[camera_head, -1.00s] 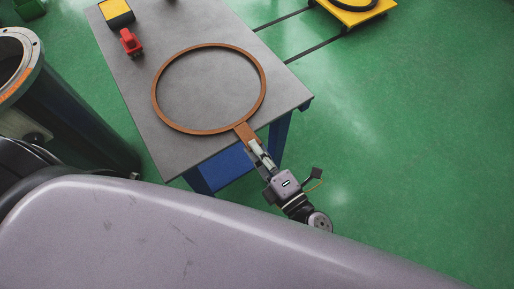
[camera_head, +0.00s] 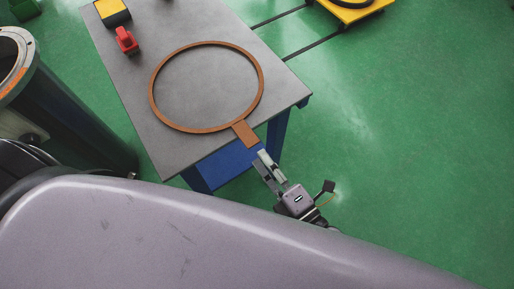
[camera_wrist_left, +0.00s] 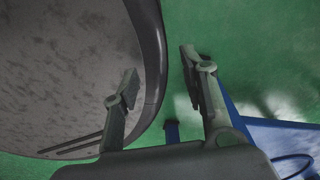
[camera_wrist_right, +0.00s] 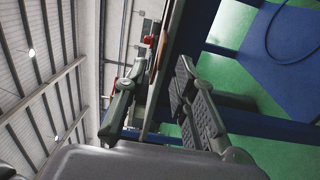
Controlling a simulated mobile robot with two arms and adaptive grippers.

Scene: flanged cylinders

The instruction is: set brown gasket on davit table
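The brown gasket (camera_head: 245,133), a flat ring with a short tab, lies on the grey top of the davit table (camera_head: 205,85) in the head view. Its tab sticks out past the table's near edge. My right gripper (camera_head: 260,161) is just off the tab's end, its fingers apart and empty. In the right wrist view, the open right gripper (camera_wrist_right: 160,68) has the gasket's brown edge (camera_wrist_right: 158,52) beyond its fingers. My left gripper (camera_wrist_left: 159,65) is open and empty in the left wrist view; the head view does not show it.
A red object (camera_head: 127,40) and a yellow-topped black box (camera_head: 113,13) sit on the table's far left part. A dark flanged cylinder (camera_head: 65,115) stands left of the table. A yellow platform (camera_head: 352,12) is at the top. Green floor at the right is clear.

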